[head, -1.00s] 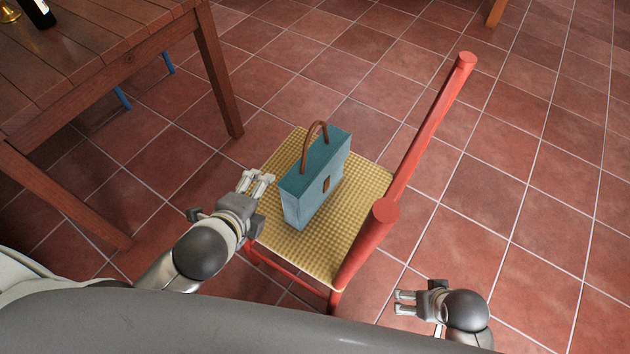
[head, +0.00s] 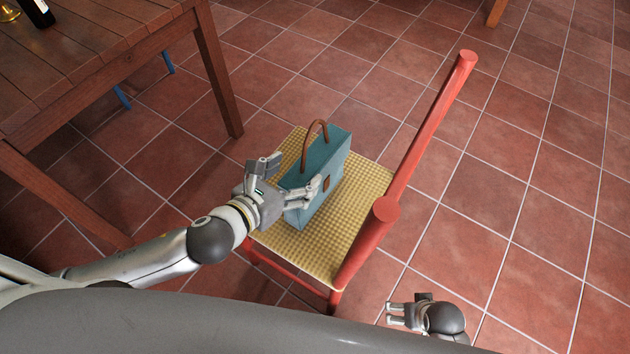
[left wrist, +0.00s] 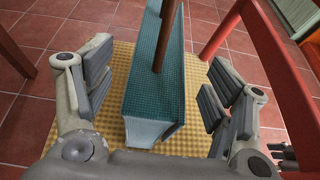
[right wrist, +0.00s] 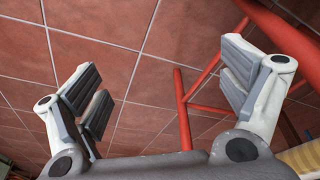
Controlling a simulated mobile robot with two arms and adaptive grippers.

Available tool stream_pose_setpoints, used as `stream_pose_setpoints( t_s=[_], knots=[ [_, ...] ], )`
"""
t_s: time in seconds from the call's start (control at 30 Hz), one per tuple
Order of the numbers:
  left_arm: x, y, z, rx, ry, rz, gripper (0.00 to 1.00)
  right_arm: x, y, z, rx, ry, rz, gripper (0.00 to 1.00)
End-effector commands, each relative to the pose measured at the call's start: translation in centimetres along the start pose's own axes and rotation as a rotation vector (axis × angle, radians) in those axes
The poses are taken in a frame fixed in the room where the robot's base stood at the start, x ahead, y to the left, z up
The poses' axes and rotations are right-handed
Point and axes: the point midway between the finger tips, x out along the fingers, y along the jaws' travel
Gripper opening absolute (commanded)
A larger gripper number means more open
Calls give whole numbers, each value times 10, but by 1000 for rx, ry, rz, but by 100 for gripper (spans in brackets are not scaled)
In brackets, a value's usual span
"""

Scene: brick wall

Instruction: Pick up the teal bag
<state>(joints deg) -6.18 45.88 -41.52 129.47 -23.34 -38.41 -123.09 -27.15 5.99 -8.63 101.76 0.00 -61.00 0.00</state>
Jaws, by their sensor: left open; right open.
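The teal bag (head: 325,165) stands upright on the woven yellow seat of a red chair, with its brown handle (head: 314,140) raised. My left gripper (head: 291,175) is open at the bag's near end, its fingers reaching to either side of it in the head view. In the left wrist view the bag (left wrist: 154,85) lies between the two open fingers, with visible gaps on both sides. The handle crosses the upper middle there. My right gripper (head: 394,314) is open and empty, low beside the chair. In the right wrist view only floor and red chair rungs show between its fingers (right wrist: 165,90).
The chair seat (head: 340,235) is clear around the bag. The red chair back posts (head: 432,125) rise to its right. A wooden table (head: 100,60) with a bottle (head: 38,12) is at the upper left. Open tiled floor lies to the right.

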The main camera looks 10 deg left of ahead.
Motion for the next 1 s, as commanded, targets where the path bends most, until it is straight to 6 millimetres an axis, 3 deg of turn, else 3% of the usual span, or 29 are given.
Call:
stream_pose_setpoints(
  t_s=[0.27, 0.53, 0.87, 1.0],
  knots=[
    [24, 0, 0, -4, 0, 0, 77, -10, 1, -5, 1, 6, 1, 93],
    [61, 2, 2, -6, 0, 0, 77, -36, 2, -18, 4, 22, 4, 93],
    [68, 1, 2, -3, 2, -1, 77, -44, 3, -20, 5, 24, 4, 93],
    [68, 2, 2, -3, 2, -1, 61, -43, 2, -20, 5, 24, 4, 93]
  ],
)
